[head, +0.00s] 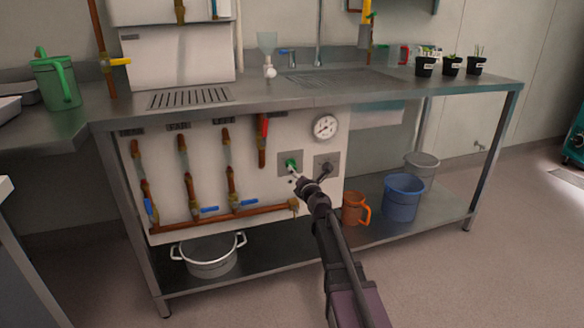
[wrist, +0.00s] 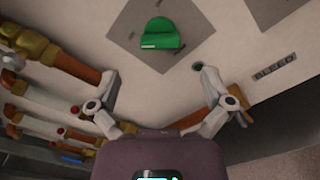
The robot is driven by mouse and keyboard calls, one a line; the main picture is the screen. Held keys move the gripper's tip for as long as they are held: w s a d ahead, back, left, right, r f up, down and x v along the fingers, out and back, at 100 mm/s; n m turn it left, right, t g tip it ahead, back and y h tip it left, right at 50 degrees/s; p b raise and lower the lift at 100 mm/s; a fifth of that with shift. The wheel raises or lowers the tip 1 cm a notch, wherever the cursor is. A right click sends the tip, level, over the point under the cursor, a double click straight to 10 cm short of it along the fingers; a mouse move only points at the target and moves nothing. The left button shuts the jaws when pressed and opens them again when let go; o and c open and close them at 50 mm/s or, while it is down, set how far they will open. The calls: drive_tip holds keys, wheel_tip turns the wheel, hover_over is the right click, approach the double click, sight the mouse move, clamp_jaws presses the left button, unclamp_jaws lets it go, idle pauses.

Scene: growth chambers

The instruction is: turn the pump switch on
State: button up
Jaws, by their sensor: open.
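A green knob (head: 292,164) sits on a grey square plate on the white panel under the steel bench. The wrist view shows this knob (wrist: 160,34) ahead of my gripper, a little beyond the fingertips. A second, dark knob (head: 327,168) is on the grey plate to its right in the head view. I cannot read which is the pump switch. My gripper (wrist: 157,76) is open and empty, its fingers spread wide below the green knob in the wrist view. In the head view my gripper (head: 297,182) is just below the green knob, apparently not touching it.
Copper pipes with blue valve handles (head: 208,209) run across the panel's left. A red-handled pipe (head: 263,140) and a round gauge (head: 326,126) are above the knobs. A steel pot (head: 209,255), orange jug (head: 354,208) and blue bucket (head: 403,198) stand on the lower shelf.

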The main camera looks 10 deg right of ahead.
sight(293, 167)
drive_tip(key=w, duration=0.4)
drive_tip(key=w+a, duration=0.1)
drive_tip(key=w, duration=0.1)
drive_tip(key=shift+w, duration=0.2)
drive_tip(key=c, duration=1.1)
